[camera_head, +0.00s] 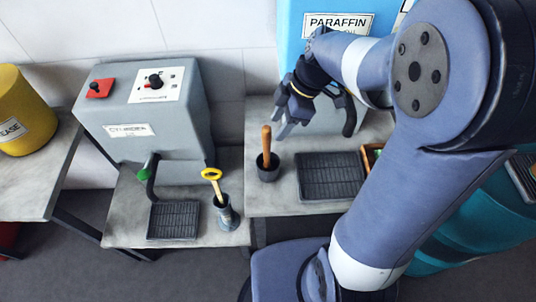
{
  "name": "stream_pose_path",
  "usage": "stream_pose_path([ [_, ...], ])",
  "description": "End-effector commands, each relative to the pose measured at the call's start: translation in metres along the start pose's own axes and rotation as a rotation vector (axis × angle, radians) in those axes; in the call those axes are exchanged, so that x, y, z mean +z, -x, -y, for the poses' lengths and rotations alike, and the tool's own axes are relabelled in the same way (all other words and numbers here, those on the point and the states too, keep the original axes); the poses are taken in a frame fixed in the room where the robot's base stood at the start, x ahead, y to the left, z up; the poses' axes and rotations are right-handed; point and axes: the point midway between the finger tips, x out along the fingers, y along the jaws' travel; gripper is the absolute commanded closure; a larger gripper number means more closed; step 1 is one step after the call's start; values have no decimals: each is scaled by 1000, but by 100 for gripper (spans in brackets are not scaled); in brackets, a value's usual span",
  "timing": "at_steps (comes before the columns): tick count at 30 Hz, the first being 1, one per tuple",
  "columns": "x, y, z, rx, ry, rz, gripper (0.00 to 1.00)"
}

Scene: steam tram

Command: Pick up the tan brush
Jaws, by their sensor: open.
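An orange-tan wooden handle (266,140) stands nearly upright in a small dark cup (268,174) on the right grey bench; it looks like the tan brush, its lower end hidden in the cup. My gripper (283,121) is open and empty, fingers pointing down and to the left. In the picture it is just right of and above the handle's top, apart from it; the depth between them is hard to tell. A second, paler handle with a yellow ring (211,174) leans in a grey-blue holder (226,213) on the lower left bench.
A dark ribbed drip tray (331,177) lies right of the cup. A grey dispenser (147,113) with a green-tipped spout stands left, above another tray (174,221). A blue paraffin container (296,45) stands behind my gripper. A yellow drum (18,100) is far left.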

Motion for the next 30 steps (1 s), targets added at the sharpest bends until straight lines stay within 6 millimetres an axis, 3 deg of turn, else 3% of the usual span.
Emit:
stream_pose_path([
  [19,-12,-68,-6,-3,-2,-1,55],
  [30,-11,-76,-6,1,0,0,57],
])
